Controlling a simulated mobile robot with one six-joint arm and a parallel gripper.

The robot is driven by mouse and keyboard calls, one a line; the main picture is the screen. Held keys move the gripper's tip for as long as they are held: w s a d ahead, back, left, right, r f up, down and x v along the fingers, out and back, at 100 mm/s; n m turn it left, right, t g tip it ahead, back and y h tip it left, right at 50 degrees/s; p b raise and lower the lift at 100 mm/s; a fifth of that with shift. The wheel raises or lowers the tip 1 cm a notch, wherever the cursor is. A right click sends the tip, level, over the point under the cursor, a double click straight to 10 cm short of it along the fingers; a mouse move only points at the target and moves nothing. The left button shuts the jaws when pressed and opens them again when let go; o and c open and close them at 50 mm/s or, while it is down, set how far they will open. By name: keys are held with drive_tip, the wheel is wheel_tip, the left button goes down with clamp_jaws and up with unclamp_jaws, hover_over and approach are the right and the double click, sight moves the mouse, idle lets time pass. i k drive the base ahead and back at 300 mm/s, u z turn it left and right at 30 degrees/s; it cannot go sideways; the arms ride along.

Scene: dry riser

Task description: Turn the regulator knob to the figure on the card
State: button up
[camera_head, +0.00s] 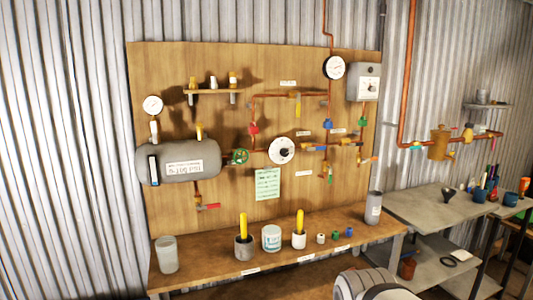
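A round white dial with a dark centre (281,150) sits mid-board and looks like the regulator knob. Its figures and pointer are too small to read. A pale green card (268,184) with lines of print is fixed just below it; its writing is not legible here. A grey box with a small dial (363,82) is at the board's upper right. My gripper is not in view. A pale rounded part at the bottom edge, right of centre, looks like my arm, well below and apart from the dial.
The wooden board (160,90) carries copper pipes, coloured valves, a grey tank (180,161), a left gauge (153,105) and an upper gauge (334,67). Cups and yellow-handled tools stand on the bench (215,270) below. A grey side table (420,205) holds more items.

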sight(284, 152)
drive_tip(key=k, duration=0.65)
drive_tip(key=z, duration=0.7)
drive_tip(key=i, duration=1.9)
drive_tip(key=u, duration=0.65)
